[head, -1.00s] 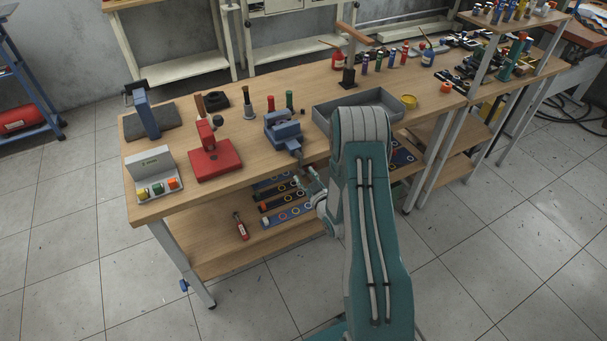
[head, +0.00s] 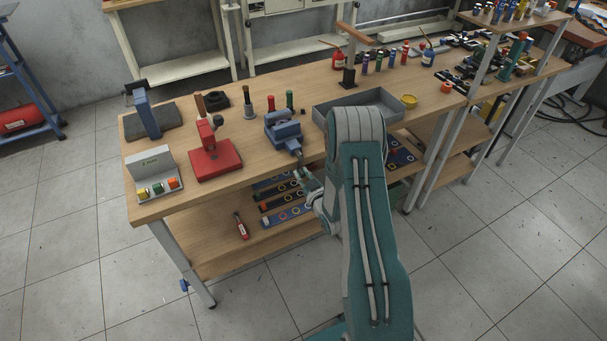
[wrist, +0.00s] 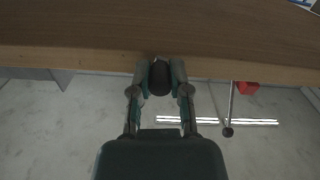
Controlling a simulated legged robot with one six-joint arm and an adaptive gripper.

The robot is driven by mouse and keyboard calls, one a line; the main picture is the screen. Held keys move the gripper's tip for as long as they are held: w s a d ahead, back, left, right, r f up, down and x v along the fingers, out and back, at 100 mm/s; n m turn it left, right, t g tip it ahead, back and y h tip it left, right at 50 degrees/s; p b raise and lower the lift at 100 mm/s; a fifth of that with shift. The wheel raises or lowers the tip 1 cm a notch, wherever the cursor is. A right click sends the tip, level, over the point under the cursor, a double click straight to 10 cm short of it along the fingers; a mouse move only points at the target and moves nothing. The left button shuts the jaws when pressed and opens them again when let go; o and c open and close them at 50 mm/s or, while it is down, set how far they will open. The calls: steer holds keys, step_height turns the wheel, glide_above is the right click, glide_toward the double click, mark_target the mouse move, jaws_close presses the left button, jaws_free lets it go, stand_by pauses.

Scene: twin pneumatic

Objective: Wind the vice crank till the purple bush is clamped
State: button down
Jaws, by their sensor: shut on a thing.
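The blue vice (head: 284,130) stands at the front edge of the wooden bench, its screw end facing me. My gripper (head: 306,176) is just off the bench edge, in front of and below the vice. In the wrist view my gripper (wrist: 161,72) has its two fingers shut on a dark rounded knob, which I take for the vice crank's handle (wrist: 160,80). The rest of the crank is mostly hidden in that view. I cannot make out the purple bush between the vice jaws; it is too small or hidden.
A red press (head: 215,160) stands left of the vice on the bench (head: 255,170), and a grey tray (head: 335,110) to the right. The lower shelf (head: 210,255) holds coloured strips and a red bottle (head: 241,226). Open floor lies in front.

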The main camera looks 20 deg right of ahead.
steer(key=m, duration=0.1)
steer(key=a+m, duration=0.1)
steer(key=m, duration=0.1)
steer(key=shift+a+r+m, duration=0.1)
steer(key=shift+r+m, duration=0.2)
steer(key=shift+r, duration=0.05)
steer(key=c, duration=0.6)
jaws_free()
steer(key=s, duration=1.2)
steer(key=shift+d+f, duration=0.1)
steer(key=shift+d, duration=0.1)
steer(key=shift+w, duration=0.1)
